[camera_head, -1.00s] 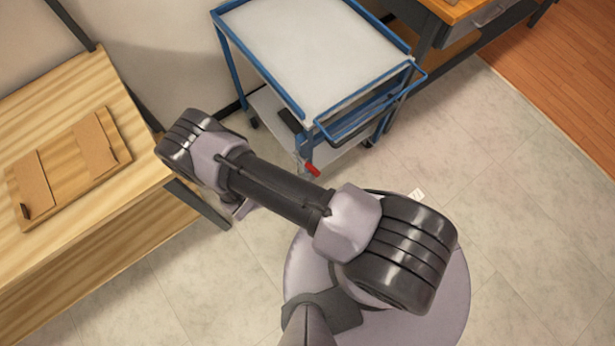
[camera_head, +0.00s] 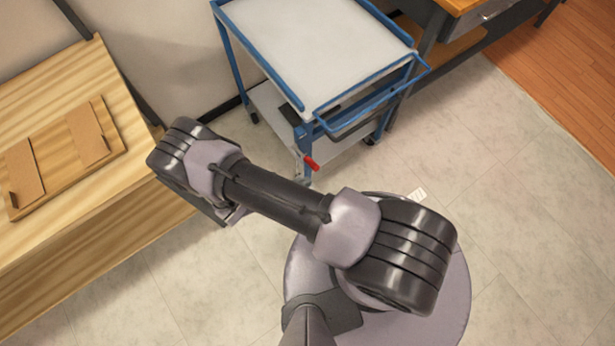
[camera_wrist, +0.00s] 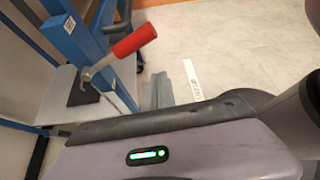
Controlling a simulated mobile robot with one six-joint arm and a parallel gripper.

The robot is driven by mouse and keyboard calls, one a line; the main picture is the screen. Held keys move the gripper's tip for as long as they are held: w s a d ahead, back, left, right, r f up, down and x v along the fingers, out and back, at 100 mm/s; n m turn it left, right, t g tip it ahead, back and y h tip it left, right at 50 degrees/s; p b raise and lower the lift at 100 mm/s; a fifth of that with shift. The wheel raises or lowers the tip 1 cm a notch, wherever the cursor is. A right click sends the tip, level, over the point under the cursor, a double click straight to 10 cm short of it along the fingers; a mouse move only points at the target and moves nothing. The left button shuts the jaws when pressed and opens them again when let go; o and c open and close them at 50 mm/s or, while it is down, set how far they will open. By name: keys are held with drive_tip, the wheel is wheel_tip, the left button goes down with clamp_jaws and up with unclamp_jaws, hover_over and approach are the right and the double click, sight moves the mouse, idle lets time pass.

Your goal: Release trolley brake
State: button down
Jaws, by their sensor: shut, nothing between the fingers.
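The trolley (camera_head: 300,50) has a blue frame and a pale top, and stands at the upper middle of the head view. Its brake lever has a red grip (camera_head: 311,163) low at the near corner. In the wrist view the red grip (camera_wrist: 134,40) sits on a bent metal rod beside the blue post, pointing up and right. My gripper (camera_wrist: 158,92) shows its grey fingertips past the wrist housing, shut and empty. They appear below and right of the red grip, apart from it in the picture. In the head view my arm mostly hides the gripper.
A wooden table (camera_head: 60,215) with a wooden board (camera_head: 68,160) on it stands at the left, close to my arm. A workbench (camera_head: 470,25) stands behind the trolley at the right. A white label strip (camera_wrist: 193,80) lies on the floor. The floor at the right is clear.

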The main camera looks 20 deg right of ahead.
drive_tip(key=w+p+v, duration=0.1)
drive_tip(key=w+v, duration=0.1)
drive_tip(key=v, duration=0.6)
drive_tip(key=shift+s+a+p, duration=0.25)
drive_tip(key=shift+a+p, duration=0.05)
drive_tip(key=shift+a, duration=0.2)
drive_tip(key=shift+r, duration=0.1)
